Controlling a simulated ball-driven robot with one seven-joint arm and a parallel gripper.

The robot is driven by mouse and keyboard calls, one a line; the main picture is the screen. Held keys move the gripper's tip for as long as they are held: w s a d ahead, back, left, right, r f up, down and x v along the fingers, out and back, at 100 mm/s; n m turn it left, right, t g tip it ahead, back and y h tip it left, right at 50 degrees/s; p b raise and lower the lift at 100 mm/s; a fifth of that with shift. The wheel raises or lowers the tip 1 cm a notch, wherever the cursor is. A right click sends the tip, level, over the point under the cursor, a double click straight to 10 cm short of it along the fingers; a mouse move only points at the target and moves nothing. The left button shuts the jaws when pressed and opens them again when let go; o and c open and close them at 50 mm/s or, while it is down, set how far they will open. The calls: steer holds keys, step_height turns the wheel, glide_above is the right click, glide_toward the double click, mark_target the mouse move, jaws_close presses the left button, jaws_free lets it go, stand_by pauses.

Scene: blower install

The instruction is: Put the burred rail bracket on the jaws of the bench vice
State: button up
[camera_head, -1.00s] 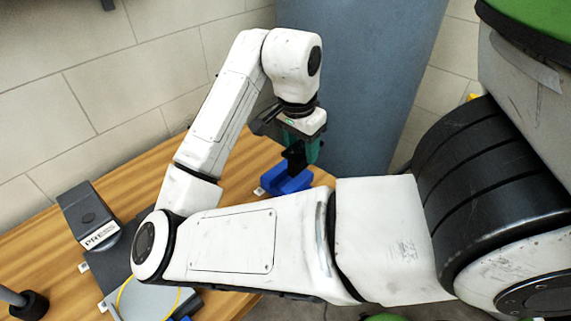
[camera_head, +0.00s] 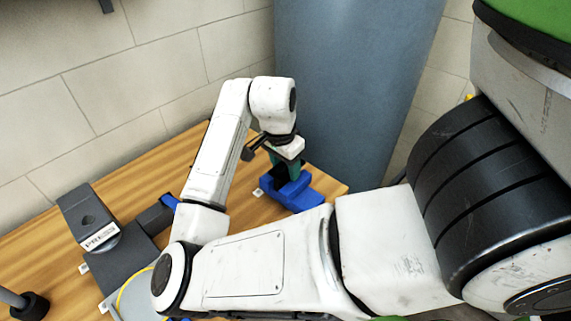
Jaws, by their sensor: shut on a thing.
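The blue bench vice (camera_head: 302,197) stands near the far right corner of the wooden table, partly behind my arm. My gripper (camera_head: 287,172), with teal fingers, points down directly over it. It is shut on a small dark piece, which I take to be the burred rail bracket (camera_head: 279,170). The bracket is mostly hidden by the fingers and the vice. The fingertips are close to the top of the vice. I cannot tell whether the bracket touches the jaws.
A dark grey machine (camera_head: 88,215) with a white label stands on the wooden table (camera_head: 40,245) at left. A grey round-based post (camera_head: 30,305) is at the lower left. A tiled wall and a large blue-grey column (camera_head: 350,80) rise behind the vice.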

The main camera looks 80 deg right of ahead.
mark_target(281, 172)
steer(key=shift+f, duration=0.1)
steer(key=o, duration=1.4)
steer(key=shift+c, duration=0.2)
step_height(281, 172, up, 12)
steer(key=a, duration=0.1)
steer(key=shift+w+a, duration=0.3)
steer(key=shift+w, duration=0.15)
